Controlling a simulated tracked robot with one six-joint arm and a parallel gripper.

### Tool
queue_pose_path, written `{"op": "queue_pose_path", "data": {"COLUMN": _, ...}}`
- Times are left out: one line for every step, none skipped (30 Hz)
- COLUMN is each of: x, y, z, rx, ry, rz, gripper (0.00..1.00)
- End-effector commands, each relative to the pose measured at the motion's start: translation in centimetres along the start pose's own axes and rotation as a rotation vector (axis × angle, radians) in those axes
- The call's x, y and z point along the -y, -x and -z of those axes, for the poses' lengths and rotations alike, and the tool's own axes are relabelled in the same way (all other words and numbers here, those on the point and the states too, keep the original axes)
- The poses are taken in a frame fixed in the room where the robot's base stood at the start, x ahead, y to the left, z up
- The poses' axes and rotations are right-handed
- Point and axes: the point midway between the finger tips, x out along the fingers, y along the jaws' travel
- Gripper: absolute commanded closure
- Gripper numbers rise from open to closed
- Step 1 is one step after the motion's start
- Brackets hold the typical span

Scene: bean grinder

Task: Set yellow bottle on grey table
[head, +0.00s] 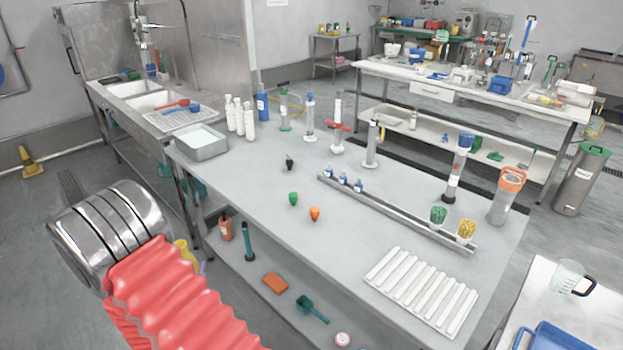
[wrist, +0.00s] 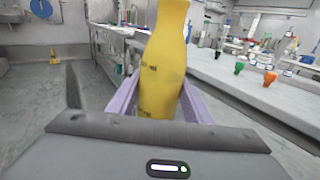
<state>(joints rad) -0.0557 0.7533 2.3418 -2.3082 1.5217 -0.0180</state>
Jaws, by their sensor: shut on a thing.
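The yellow bottle (wrist: 164,62) stands upright between the pale purple fingers of my gripper (wrist: 152,98) in the wrist view. The gripper is shut on it. In the head view my own arm hides most of the gripper; a small yellow part (head: 184,252) shows beside the arm, likely the bottle. The grey table (head: 240,178) fills the middle of the head view. It also shows at the right in the wrist view (wrist: 225,72). The bottle is at the table's near left side, apart from its top.
A metal tray (head: 202,146), white bottles (head: 240,118), cylinders, a green cone (head: 293,198), an orange cone (head: 314,214), a long rack (head: 395,212) and a white ribbed tray (head: 424,290) stand on the table. Its near left top is clear. A lower shelf (head: 262,262) holds loose items.

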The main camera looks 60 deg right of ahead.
Motion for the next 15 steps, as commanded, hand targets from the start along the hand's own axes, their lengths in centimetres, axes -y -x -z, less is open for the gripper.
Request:
{"op": "queue_pose_path", "data": {"x": 1.6, "y": -1.3, "z": -0.7, "rx": 0.005, "ry": -0.006, "rz": 0.034, "gripper": 0.85}}
{"op": "queue_pose_path", "data": {"x": 2.4, "y": -1.9, "z": -1.0, "rx": 0.004, "ry": -0.007, "rz": 0.051, "gripper": 0.85}}
{"op": "queue_pose_path", "data": {"x": 3.5, "y": -2.8, "z": -1.4, "rx": 0.004, "ry": -0.008, "rz": 0.073, "gripper": 0.85}}
{"op": "queue_pose_path", "data": {"x": 4.3, "y": -3.4, "z": -1.6, "rx": 0.004, "ry": -0.008, "rz": 0.089, "gripper": 0.85}}
{"op": "queue_pose_path", "data": {"x": 5.2, "y": -4.0, "z": -1.9, "rx": 0.004, "ry": -0.01, "rz": 0.105, "gripper": 0.85}}
{"op": "queue_pose_path", "data": {"x": 6.3, "y": -4.7, "z": -2.3, "rx": 0.003, "ry": -0.012, "rz": 0.128, "gripper": 0.85}}
{"op": "queue_pose_path", "data": {"x": 7.3, "y": -5.2, "z": -2.6, "rx": 0.003, "ry": -0.012, "rz": 0.145, "gripper": 0.85}}
{"op": "queue_pose_path", "data": {"x": 8.2, "y": -5.8, "z": -2.9, "rx": 0.003, "ry": -0.012, "rz": 0.161, "gripper": 0.85}}
{"op": "queue_pose_path", "data": {"x": 9.4, "y": -6.4, "z": -3.3, "rx": 0.003, "ry": -0.012, "rz": 0.183, "gripper": 0.85}}
{"op": "queue_pose_path", "data": {"x": 10.4, "y": -6.9, "z": -3.6, "rx": 0.003, "ry": -0.014, "rz": 0.2, "gripper": 0.85}}
{"op": "queue_pose_path", "data": {"x": 11.3, "y": -7.4, "z": -3.9, "rx": 0.003, "ry": -0.015, "rz": 0.216, "gripper": 0.85}}
{"op": "queue_pose_path", "data": {"x": 12.6, "y": -8.0, "z": -4.3, "rx": 0.004, "ry": -0.014, "rz": 0.237, "gripper": 0.85}}
{"op": "queue_pose_path", "data": {"x": 13.6, "y": -8.4, "z": -4.6, "rx": 0.005, "ry": -0.014, "rz": 0.253, "gripper": 0.85}}
{"op": "queue_pose_path", "data": {"x": 14.6, "y": -8.9, "z": -4.9, "rx": 0.005, "ry": -0.015, "rz": 0.269, "gripper": 0.85}}
{"op": "queue_pose_path", "data": {"x": 15.9, "y": -9.4, "z": -5.4, "rx": 0.006, "ry": -0.017, "rz": 0.291, "gripper": 0.85}}
